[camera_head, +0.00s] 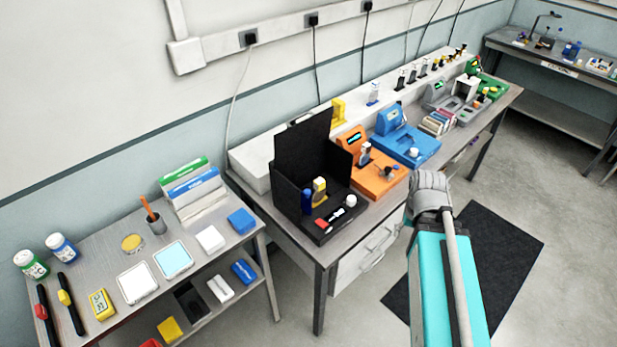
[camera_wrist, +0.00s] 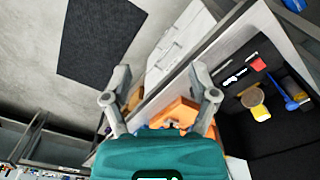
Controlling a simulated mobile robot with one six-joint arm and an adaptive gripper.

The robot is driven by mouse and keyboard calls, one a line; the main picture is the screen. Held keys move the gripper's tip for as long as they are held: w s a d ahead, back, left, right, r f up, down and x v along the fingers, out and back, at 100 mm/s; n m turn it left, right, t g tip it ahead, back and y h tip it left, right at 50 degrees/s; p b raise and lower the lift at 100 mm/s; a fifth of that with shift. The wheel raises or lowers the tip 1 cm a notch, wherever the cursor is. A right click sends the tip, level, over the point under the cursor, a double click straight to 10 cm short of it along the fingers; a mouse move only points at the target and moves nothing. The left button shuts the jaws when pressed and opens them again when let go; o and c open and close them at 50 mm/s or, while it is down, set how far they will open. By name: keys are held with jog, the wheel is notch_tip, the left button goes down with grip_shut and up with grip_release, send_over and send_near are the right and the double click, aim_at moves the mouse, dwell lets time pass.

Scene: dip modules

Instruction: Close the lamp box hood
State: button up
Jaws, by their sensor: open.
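The lamp box (camera_head: 285,198) is a black open-fronted box on the long bench. Its black hood (camera_head: 303,143) stands raised at the back, tilted upright, so the inside shows. A blue bottle (camera_head: 307,200), a yellow-and-white piece (camera_head: 319,188) and a white knob (camera_head: 351,200) are in or at the front of it. In the wrist view the lamp box (camera_wrist: 235,130) is at the right. My gripper (camera_wrist: 160,76) has its two grey fingers spread, with nothing between them. It is apart from the box; its fingertips are not clear in the head view.
An orange device (camera_head: 378,180) and a blue device (camera_head: 408,147) stand right of the lamp box. A side table (camera_head: 105,270) at the left holds bottles, trays and boxes. Drawers (camera_head: 365,250) hang under the bench. A dark mat (camera_head: 500,250) lies on the open floor.

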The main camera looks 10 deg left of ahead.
jog(key=shift+f, duration=0.25)
jog(key=shift+c, duration=0.7)
notch_tip(320, 180, down, 8)
jog(key=b, duration=0.8)
jog(key=shift+b, duration=0.3)
